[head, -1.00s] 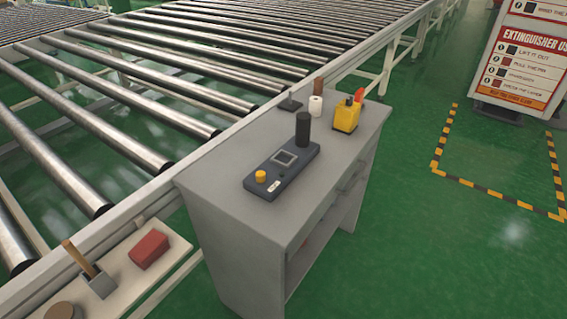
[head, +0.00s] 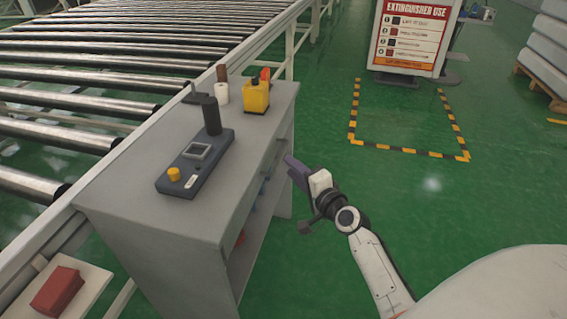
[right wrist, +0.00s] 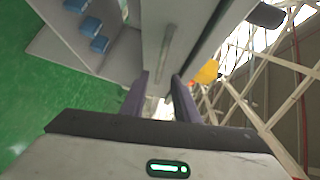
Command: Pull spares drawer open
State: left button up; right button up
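The grey workstation cabinet (head: 150,245) stands beside the roller conveyor, its open-shelved side facing right. In the right wrist view, a pale panel (right wrist: 182,22) with a slim raised bar (right wrist: 166,50) looks like the spares drawer front and its handle. The drawer looks shut, though its edges are hard to make out. My right gripper (head: 291,166) is just right of the cabinet's upper front in the head view. In the right wrist view the right gripper (right wrist: 160,95) has its two fingers apart, with the bar beyond and between them, and nothing visibly held. My left gripper is out of view.
On the cabinet top are a dark control box (head: 196,160), a yellow holder (head: 256,98) and a white roll (head: 221,94). Blue bins (right wrist: 90,27) sit on a shelf below. Green floor right of the cabinet is open, up to a striped floor marking (head: 410,150).

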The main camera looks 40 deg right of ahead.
jog(key=w, duration=0.3)
jog(key=w+b, duration=0.1)
jog(key=w, duration=0.1)
jog(key=shift+w+d+f, duration=0.2)
jog(key=shift+w+f, duration=0.15)
jog(key=shift+f, duration=0.05)
grip_shut()
